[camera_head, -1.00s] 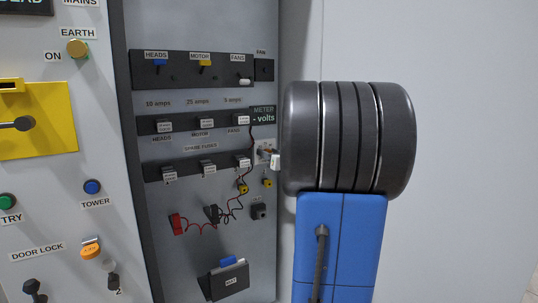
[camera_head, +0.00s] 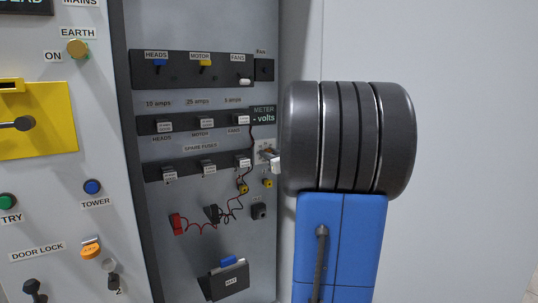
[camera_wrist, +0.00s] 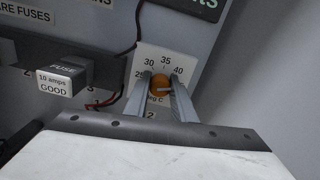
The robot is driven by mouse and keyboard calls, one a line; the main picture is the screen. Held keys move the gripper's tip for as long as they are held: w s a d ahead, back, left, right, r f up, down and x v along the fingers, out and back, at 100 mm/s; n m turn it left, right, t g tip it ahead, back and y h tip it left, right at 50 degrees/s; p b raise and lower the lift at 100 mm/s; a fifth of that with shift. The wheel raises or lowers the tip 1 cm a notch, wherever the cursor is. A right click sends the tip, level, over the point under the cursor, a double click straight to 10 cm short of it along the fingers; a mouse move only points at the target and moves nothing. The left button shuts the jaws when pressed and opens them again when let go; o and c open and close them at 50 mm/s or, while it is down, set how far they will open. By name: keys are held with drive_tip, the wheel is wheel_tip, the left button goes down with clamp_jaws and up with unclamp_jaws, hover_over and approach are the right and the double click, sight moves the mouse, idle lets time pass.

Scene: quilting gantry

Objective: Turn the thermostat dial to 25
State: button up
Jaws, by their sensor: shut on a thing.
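The thermostat dial (camera_wrist: 160,85) is a round orange knob on a white plate (camera_wrist: 150,57) marked 30, 35 and 40 along its top. A pale mark shows on the dial's right side, pointing roughly right; the exact reading is unclear.
A fuse block (camera_wrist: 62,78) labelled 10 amps GOOD sticks out left of the plate. Red and black wires (camera_wrist: 112,92) hang close by. The meter display (camera_head: 264,115) is just above. A plain pale wall (camera_head: 460,120) lies to the right.

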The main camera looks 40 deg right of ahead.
drive_tip(key=n, duration=0.4)
drive_tip(key=shift+n, duration=0.3)
drive_tip(key=n, duration=0.3)
drive_tip(key=shift+n, duration=0.3)
drive_tip(key=n, duration=0.4)
drive_tip(key=shift+f+n, duration=0.1)
drive_tip(key=shift+n, duration=0.2)
drive_tip(key=n, duration=0.3)
drive_tip(key=shift+n, duration=0.3)
drive_tip(key=n, duration=0.8)
drive_tip(key=shift+f, duration=0.1)
drive_tip(key=n, duration=0.3)
drive_tip(key=shift+n, duration=2.2)
drive_tip(key=shift+f, duration=0.1)
